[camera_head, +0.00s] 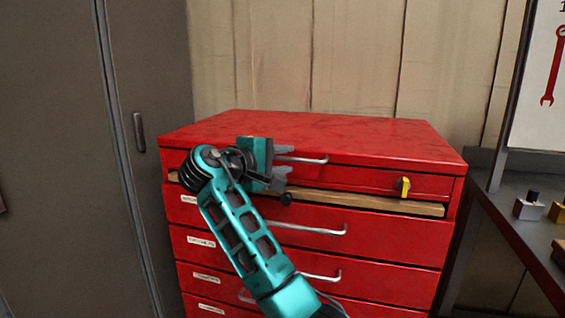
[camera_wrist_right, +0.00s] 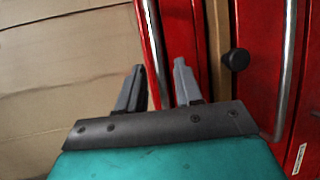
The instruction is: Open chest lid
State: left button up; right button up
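The red chest (camera_head: 310,250) stands against the wall, with its lid (camera_head: 330,132) down. A silver handle (camera_head: 315,160) is on the upper front face below the lid's top. My right gripper (camera_head: 289,160) is at the left part of this handle, with its fingers open. In the right wrist view, the gripper (camera_wrist_right: 159,66) has its fingers apart, and the handle bar (camera_wrist_right: 151,45) shows in the gap between them. Contact with the bar cannot be told. The handle's left end is hidden behind the gripper. My left gripper is not in view.
A wooden strip (camera_head: 385,202) with a black knob (camera_head: 286,198) runs below the upper front. A yellow latch (camera_head: 404,186) is at its right. Several handled drawers lie below. A grey cabinet (camera_head: 60,160) stands left; a dark bench (camera_head: 510,225) stands right.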

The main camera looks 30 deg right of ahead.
jog(key=shift+d, duration=0.2)
grip_shut()
dwell(1.4)
